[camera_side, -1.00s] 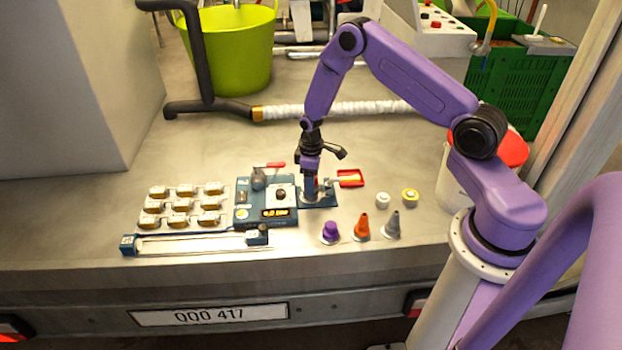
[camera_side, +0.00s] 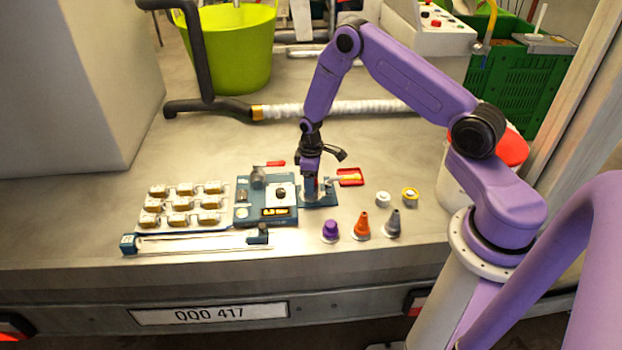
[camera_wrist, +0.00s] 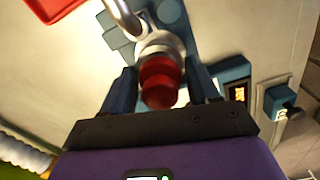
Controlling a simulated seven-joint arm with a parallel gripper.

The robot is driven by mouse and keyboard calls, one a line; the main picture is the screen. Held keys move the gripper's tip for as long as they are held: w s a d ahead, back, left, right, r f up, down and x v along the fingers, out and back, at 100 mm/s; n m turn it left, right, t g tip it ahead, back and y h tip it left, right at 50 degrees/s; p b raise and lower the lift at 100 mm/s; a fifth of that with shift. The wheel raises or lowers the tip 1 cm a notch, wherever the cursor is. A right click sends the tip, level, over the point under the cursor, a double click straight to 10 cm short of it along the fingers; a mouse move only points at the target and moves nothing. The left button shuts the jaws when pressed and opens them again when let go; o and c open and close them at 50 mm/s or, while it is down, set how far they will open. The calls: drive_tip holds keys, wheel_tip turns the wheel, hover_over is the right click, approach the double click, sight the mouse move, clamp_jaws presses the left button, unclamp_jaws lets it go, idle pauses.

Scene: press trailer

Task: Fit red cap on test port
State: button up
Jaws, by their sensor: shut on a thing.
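My gripper (camera_wrist: 162,80) is shut on the red cap (camera_wrist: 159,78), its two blue fingers on either side of it in the wrist view. The silvery test port (camera_wrist: 158,42) shows just beyond the cap, in line with it; cap and port overlap in this view, and I cannot tell how far the cap is seated. In the side view my gripper (camera_side: 311,190) points down over the blue plate (camera_side: 328,199) right of the blue fixture. The cap and port are mostly hidden there by the fingers.
A blue fixture (camera_side: 243,215) stands left of my gripper, with a tray of several yellowish pieces (camera_side: 148,219) farther left. A small red tray (camera_side: 350,184) lies close on the right.

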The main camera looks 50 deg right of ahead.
drive_tip(key=shift+f, duration=0.1)
drive_tip(key=o, duration=0.9)
drive_tip(key=shift+c, duration=0.2)
drive_tip(key=shift+r, duration=5.5)
wheel_tip(320, 180, up, 9)
